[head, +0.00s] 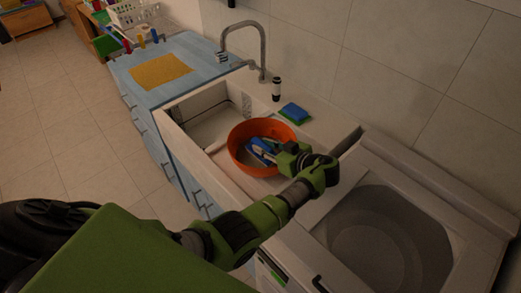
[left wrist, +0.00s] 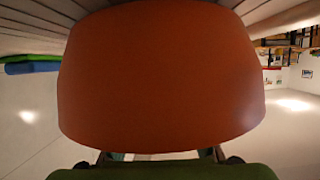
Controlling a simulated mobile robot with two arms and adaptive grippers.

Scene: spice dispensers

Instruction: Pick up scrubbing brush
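An orange bowl (head: 238,158) stands in the sink, and its wall (left wrist: 160,75) fills most of the left wrist view. Inside the bowl, a blue and white item (head: 261,148) shows beside other small things; it may be the scrubbing brush, but it is too small to tell. My left gripper (head: 284,160) is at the bowl's right side, over its rim, close to the contents. In the left wrist view only parts of its fingers show at the bottom edge, set apart; the tips are hidden by the bowl. My right gripper is not in view.
A blue and green sponge (head: 294,113) lies on the ledge behind the bowl, near a dark bottle (head: 276,90) and the tap (head: 262,50).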

